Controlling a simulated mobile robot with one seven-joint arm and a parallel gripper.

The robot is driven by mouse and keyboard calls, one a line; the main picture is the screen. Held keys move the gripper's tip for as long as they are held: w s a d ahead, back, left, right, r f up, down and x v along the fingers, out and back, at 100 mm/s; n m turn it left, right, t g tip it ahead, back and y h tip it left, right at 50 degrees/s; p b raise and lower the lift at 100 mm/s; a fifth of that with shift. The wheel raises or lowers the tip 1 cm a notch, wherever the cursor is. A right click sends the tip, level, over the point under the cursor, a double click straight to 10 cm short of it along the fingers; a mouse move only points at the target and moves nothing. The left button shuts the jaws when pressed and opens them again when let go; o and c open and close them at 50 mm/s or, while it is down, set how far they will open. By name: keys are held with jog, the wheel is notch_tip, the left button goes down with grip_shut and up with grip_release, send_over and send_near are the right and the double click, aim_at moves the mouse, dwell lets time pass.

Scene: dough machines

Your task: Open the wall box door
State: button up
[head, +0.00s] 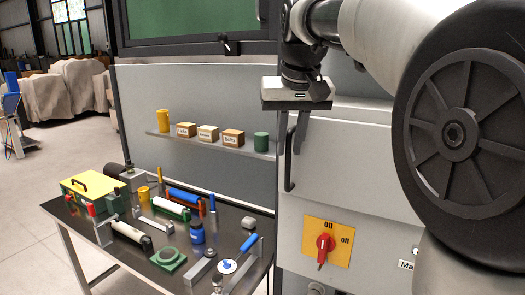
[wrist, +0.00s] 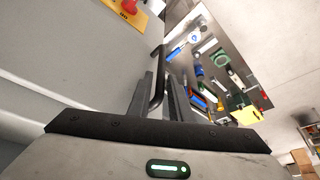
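The wall box (head: 345,190) is a light grey cabinet at the right of the head view, with its front door looking closed. A black bar handle (head: 289,172) stands upright near its left edge. The handle (wrist: 159,75) also shows in the wrist view. My gripper (head: 291,138) points down at the handle's upper part. In the wrist view my gripper (wrist: 160,88) has its two fingers apart, with the handle between them. A gap seems to show beside the bar, so the fingers look open around it; exact contact is hard to see.
A yellow on/off plate with a red switch (head: 325,245) sits on the grey front below. A dark table (head: 200,230) with several tools and a yellow-lidded toolbox (head: 88,190) stands left. A shelf (head: 215,145) holds small boxes.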

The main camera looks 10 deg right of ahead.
jog(key=shift+x, duration=0.9)
jog(key=shift+c, duration=0.5)
grip_shut()
